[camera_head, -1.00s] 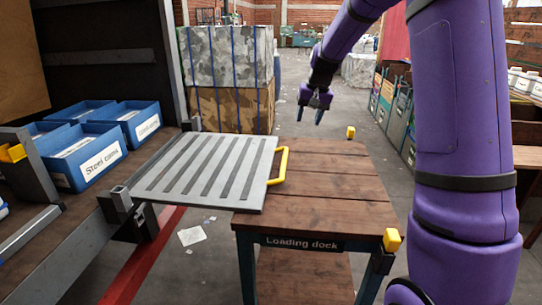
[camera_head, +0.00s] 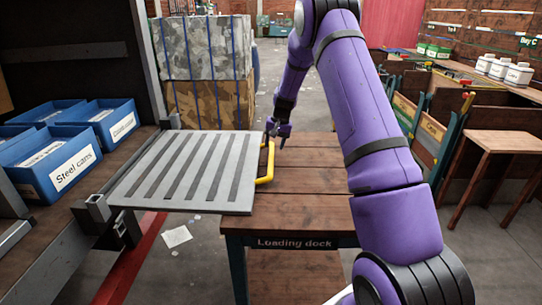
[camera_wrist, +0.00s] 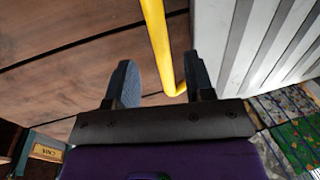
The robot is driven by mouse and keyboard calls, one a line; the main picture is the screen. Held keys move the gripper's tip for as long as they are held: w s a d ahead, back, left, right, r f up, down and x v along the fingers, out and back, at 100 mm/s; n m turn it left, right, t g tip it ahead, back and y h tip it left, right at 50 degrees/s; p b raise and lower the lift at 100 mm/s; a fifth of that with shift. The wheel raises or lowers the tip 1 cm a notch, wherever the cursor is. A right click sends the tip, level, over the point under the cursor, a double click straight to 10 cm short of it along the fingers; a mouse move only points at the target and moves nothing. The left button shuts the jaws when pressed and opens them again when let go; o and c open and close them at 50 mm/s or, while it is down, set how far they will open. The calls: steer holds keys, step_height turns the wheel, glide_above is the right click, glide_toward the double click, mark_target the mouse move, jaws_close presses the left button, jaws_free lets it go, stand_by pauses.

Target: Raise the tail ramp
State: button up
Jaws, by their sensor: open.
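The tail ramp (camera_head: 190,167) is a grey slatted plate. It lies about level from the truck bed on the left to the wooden loading dock (camera_head: 305,205), its right edge over the dock. A yellow handle bar (camera_head: 265,178) stands out from that right edge. My gripper (camera_head: 278,138) is open near the far end of the handle. In the wrist view the yellow handle (camera_wrist: 160,45) runs up between the two open fingers of my gripper (camera_wrist: 160,85), apart from both, with the ramp (camera_wrist: 262,45) at right and dock boards at left.
Blue bins (camera_head: 62,165) of sorted goods, one labelled "Steel cans", stand on the truck bed at left. Strapped bales (camera_head: 208,100) stand behind the ramp. A wooden stool (camera_head: 495,150) and shelving are at right. The dock top is bare.

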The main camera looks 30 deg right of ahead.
mark_target(271, 156)
steer(key=shift+w+a+f, duration=0.1)
steer(key=shift+a+f, duration=0.05)
steer(key=shift+f, duration=0.75)
steer(key=shift+w+a+f, duration=0.1)
steer(key=shift+a+f, duration=0.05)
steer(key=shift+f, duration=0.75)
steer(key=shift+w+a+f, duration=0.1)
steer(key=shift+a+f, duration=0.05)
steer(key=shift+f, duration=0.75)
jaws_close()
